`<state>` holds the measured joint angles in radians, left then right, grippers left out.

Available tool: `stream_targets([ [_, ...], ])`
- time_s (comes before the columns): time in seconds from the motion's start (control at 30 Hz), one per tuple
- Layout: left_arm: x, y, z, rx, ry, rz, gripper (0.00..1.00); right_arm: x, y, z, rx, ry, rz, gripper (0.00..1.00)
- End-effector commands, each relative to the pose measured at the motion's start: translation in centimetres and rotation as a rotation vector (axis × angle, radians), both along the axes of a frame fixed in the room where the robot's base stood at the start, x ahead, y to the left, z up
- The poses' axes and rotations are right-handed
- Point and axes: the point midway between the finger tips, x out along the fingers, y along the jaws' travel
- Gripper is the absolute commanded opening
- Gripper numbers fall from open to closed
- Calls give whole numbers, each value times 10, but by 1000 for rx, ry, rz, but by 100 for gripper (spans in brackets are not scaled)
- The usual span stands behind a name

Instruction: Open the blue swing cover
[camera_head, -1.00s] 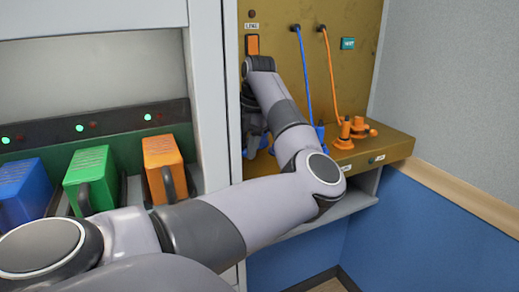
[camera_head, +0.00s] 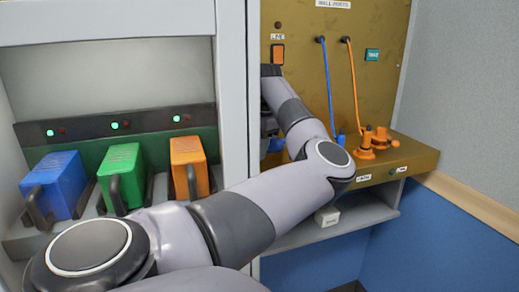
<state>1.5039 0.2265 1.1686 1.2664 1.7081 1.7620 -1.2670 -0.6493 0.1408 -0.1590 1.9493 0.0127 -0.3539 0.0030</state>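My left arm comes in from the lower left and reaches to the brass-coloured wall panel (camera_head: 385,85). My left gripper (camera_head: 268,128) is at the panel's left side, dark and mostly hidden behind my own forearm, so its fingers cannot be made out. A small blue part (camera_head: 277,144) shows just beside and below it. It may be part of the blue swing cover, but the arm hides most of that area, and I cannot tell whether they touch. A blue post (camera_head: 341,139) stands on the ledge right of my arm. My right gripper is not in view.
Orange fittings (camera_head: 367,146) stand on the ledge (camera_head: 408,157). A blue cord (camera_head: 327,75) and an orange cord (camera_head: 353,75) hang above. At left, a blue box (camera_head: 57,183), a green box (camera_head: 121,172) and an orange box (camera_head: 188,163) stand in a cabinet. A small white block (camera_head: 327,216) lies on the lower shelf.

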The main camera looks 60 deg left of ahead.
Motion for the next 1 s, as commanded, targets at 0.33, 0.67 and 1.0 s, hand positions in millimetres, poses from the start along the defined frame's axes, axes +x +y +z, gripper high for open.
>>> stream_targets([
  [0.33,1,0,1,4,-3,0,51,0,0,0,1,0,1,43],
  [0.67,2,-4,23,4,-5,0,51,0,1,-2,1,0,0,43],
  [1.0,4,-13,68,4,-4,-1,51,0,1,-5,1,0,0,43],
])
